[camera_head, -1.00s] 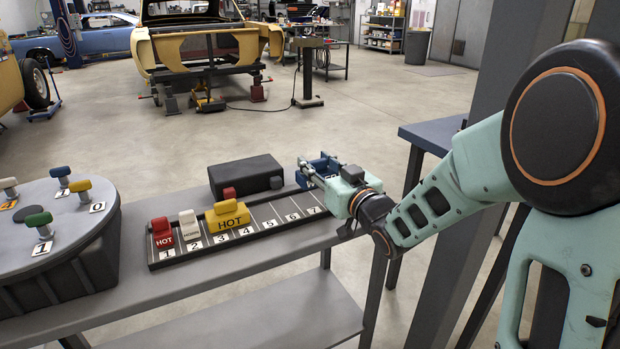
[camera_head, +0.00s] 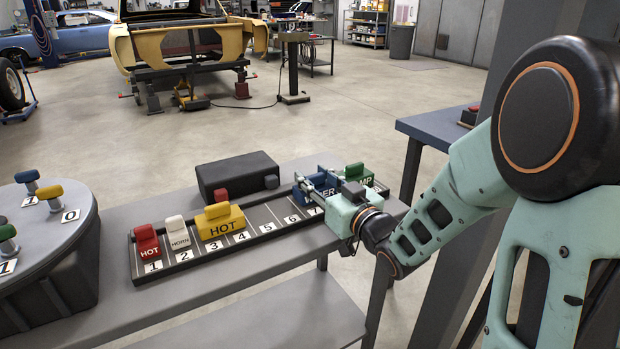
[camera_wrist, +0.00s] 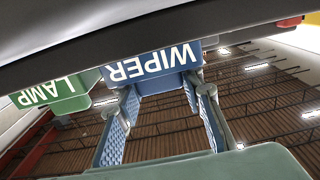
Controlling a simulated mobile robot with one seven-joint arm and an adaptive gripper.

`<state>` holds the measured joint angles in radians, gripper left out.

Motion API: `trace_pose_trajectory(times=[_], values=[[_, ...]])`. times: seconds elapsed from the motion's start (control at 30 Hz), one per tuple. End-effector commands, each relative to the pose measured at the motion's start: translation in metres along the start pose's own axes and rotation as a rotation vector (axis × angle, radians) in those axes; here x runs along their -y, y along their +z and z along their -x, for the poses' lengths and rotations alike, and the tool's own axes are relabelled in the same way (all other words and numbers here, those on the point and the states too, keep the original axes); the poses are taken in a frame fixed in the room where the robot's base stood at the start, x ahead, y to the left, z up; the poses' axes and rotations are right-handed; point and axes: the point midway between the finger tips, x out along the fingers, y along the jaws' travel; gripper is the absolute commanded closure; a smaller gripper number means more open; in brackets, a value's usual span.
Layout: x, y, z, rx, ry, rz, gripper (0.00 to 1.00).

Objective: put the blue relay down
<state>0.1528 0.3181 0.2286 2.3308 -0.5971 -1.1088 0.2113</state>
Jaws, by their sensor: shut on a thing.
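The blue relay (camera_head: 318,185), lettered WIPER, is in my gripper (camera_head: 313,178) at the right part of the numbered rail (camera_head: 190,267), near slots 6 and 7. The gripper is shut on it and partly covers it in the head view. The wrist view shows the blue relay (camera_wrist: 150,68) upright to the rail between the two fingers (camera_wrist: 163,88), its base close along the dark rail edge. I cannot tell whether it touches the rail. A green relay (camera_head: 358,176), lettered LAMP, stands beside it at the rail's right end; it also shows in the wrist view (camera_wrist: 50,93).
A red relay (camera_head: 147,240), a white HORN relay (camera_head: 177,233) and a wide yellow HOT block (camera_head: 221,221) stand on the rail's left part. A black box (camera_head: 238,174) is behind it. A round grey stand (camera_head: 45,235) with coloured knobs is at the left. Slots 5 and 6 look bare.

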Motion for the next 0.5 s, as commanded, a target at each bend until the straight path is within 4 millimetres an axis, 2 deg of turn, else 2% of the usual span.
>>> trace_pose_trajectory(times=[0.37,0.4,0.5], values=[[0.0,0.004,0.0003,-0.001,0.0,0.0,0.93],[0.0,0.0036,0.0003,0.0,0.0,0.0,0.63],[0.0,0.003,0.0003,0.0,0.0,0.0,0.52]])
